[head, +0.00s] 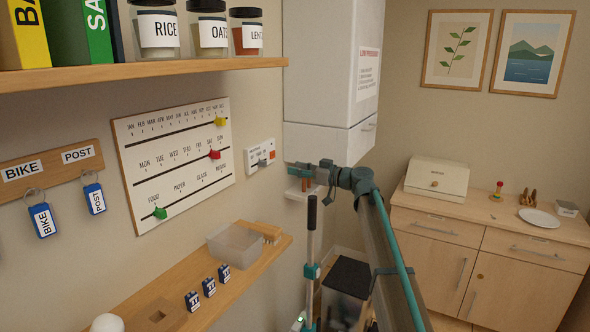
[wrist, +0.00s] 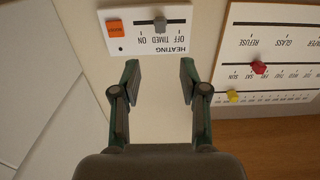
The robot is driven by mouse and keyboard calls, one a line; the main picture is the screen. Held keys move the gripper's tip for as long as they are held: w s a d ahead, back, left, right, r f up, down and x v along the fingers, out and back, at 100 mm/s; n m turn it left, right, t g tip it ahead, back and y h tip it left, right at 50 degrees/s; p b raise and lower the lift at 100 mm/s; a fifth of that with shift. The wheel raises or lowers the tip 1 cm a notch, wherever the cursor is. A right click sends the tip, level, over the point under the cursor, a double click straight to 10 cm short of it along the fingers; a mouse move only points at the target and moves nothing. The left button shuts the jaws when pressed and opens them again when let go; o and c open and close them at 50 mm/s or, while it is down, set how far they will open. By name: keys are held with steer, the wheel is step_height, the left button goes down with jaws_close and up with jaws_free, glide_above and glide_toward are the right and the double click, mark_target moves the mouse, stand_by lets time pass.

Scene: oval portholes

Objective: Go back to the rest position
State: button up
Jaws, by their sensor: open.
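My gripper (wrist: 160,72) is open and empty in the wrist view, its two dark green fingers spread before the wall. The white heating panel (wrist: 125,36) lies just beyond the fingertips, upside down in this view. Its grey slider knob (wrist: 160,23) stands by the TIMED label, with no finger seen touching it. In the head view my gripper (head: 296,170) is at the end of the raised arm, just right of the heating panel (head: 251,158) and in front of the tall white cabinet's lower edge.
A calendar board (head: 140,172) with coloured sliders hangs left of the panel. The white wall cabinet (head: 325,80) stands close behind my gripper. A shelf (head: 252,274) with a clear tub (head: 236,246) runs below. A wooden sideboard (head: 430,216) stands at right.

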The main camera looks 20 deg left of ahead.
stand_by(0.3)
